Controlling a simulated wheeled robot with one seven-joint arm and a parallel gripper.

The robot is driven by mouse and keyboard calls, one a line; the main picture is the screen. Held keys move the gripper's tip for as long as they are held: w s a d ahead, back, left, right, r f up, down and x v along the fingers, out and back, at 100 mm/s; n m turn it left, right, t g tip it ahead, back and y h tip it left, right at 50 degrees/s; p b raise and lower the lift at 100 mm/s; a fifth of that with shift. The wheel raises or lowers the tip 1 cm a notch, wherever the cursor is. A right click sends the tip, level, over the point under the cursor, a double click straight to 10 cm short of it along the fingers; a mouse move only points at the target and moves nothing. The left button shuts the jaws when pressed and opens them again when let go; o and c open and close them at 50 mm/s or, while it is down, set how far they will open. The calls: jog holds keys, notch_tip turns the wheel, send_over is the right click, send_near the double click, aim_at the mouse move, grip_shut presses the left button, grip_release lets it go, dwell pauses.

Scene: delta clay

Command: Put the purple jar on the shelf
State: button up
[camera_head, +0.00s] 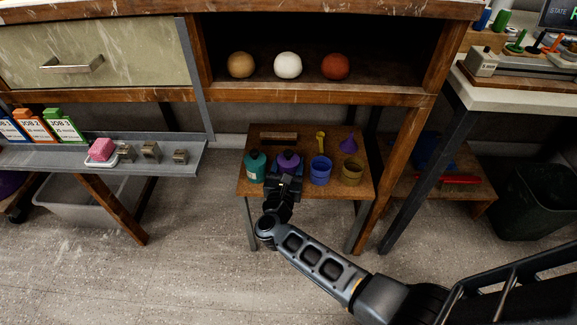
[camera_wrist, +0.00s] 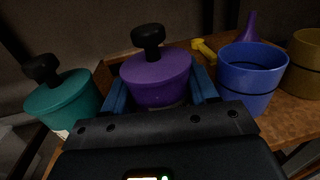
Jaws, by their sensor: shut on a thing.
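The purple jar (camera_head: 288,160) with a black knob stands among other items on a small low wooden table (camera_head: 256,186). In the wrist view the purple jar (camera_wrist: 157,78) sits between the blue fingers of my gripper (camera_wrist: 160,98), which is shut on it. My gripper also shows in the head view (camera_head: 287,178), reaching the jar from the front. The jar's lower part is hidden by the gripper. Whether it touches the table cannot be told. An open shelf compartment (camera_head: 300,88) above and behind the small table holds a tan ball, a white ball and a red ball.
A teal jar (camera_wrist: 66,101) stands close left of the purple jar, and a blue cup (camera_wrist: 249,76) close right. A yellow cup (camera_head: 351,172), a purple funnel (camera_head: 348,144) and a yellow scoop (camera_head: 320,141) are also on the small table. The shelf's front edge overhangs behind it.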

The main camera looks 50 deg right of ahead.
jog(key=shift+f, duration=0.1)
jog(key=o, duration=1.1)
jog(key=shift+r, duration=0.25)
jog(key=v, duration=1.2)
jog(key=shift+p, duration=0.45)
jog(key=shift+f, duration=0.15)
